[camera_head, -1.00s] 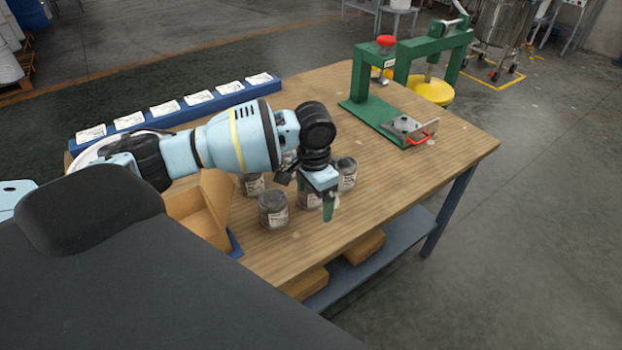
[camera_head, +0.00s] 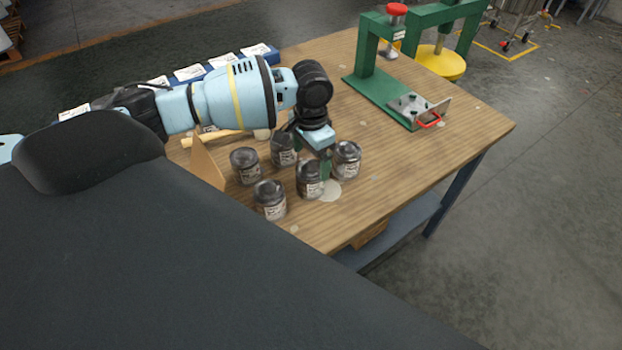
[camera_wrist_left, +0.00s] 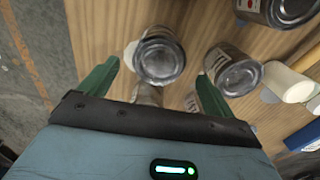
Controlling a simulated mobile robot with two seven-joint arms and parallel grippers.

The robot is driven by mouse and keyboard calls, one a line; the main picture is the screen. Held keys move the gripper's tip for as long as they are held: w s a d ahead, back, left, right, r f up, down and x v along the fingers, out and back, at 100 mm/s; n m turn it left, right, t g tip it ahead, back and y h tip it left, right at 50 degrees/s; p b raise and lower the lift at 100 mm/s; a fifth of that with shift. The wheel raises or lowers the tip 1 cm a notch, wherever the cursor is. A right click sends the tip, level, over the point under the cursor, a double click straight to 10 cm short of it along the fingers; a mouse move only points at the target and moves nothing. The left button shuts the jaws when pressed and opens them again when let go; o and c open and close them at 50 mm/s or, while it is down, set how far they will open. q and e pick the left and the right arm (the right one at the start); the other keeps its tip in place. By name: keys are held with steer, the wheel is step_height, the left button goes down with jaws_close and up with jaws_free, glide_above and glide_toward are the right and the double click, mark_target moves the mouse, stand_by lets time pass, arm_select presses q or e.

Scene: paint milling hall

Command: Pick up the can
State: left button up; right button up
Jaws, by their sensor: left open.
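Several dark metal cans with pale labels stand upright on the wooden table: a front can (camera_head: 269,200), a left can (camera_head: 244,166), a back can (camera_head: 283,150), a middle can (camera_head: 309,181) and a right can (camera_head: 347,160). My left gripper (camera_head: 325,167) hangs between the middle and right cans, its green fingers partly hidden. In the left wrist view the gripper (camera_wrist_left: 158,71) is open, with one can (camera_wrist_left: 160,57) showing between and beyond its fingers. Another can (camera_wrist_left: 234,72) stands outside the right finger. I see no contact. My right gripper is not visible.
A green press (camera_head: 371,60) with a red knob stands at the table's back. A metal plate with a red handle (camera_head: 430,122) sits beside it. The table's right side is mostly clear.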

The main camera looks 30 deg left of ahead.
mark_target(311, 168)
arm_select(q)
steer(key=shift+s+f, duration=0.15)
steer(key=shift+f, duration=2.5)
steer(key=shift+r, duration=0.1)
steer(key=c, duration=1.3)
